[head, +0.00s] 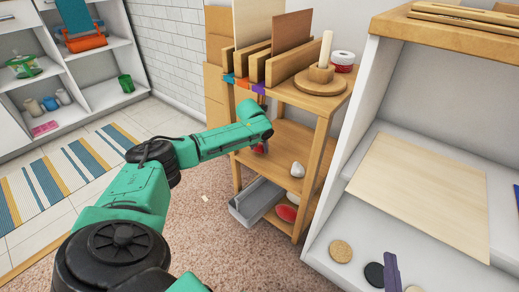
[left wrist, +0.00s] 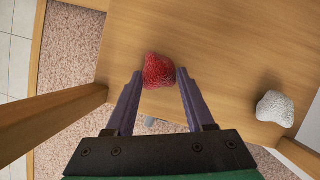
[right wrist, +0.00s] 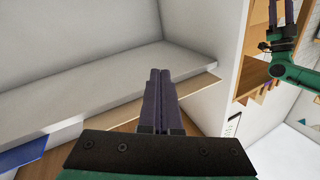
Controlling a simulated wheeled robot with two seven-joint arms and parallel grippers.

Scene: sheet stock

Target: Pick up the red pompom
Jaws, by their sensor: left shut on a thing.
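The red pompom (left wrist: 158,68) sits between the two purple fingertips of my left gripper (left wrist: 160,78) in the left wrist view, with a finger against each side. It is at the middle shelf of the wooden cart; I cannot tell whether it still touches the wood. In the head view only a bit of the red pompom (head: 260,148) shows below my green left arm, which hides most of that gripper. My right gripper (right wrist: 160,75) has its fingers together with nothing visible between them.
A white pompom (left wrist: 275,108) lies beside it on the shelf. The cart's posts (head: 312,175) stand close around. A white shelf unit with a pale board (head: 425,185) stands at right.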

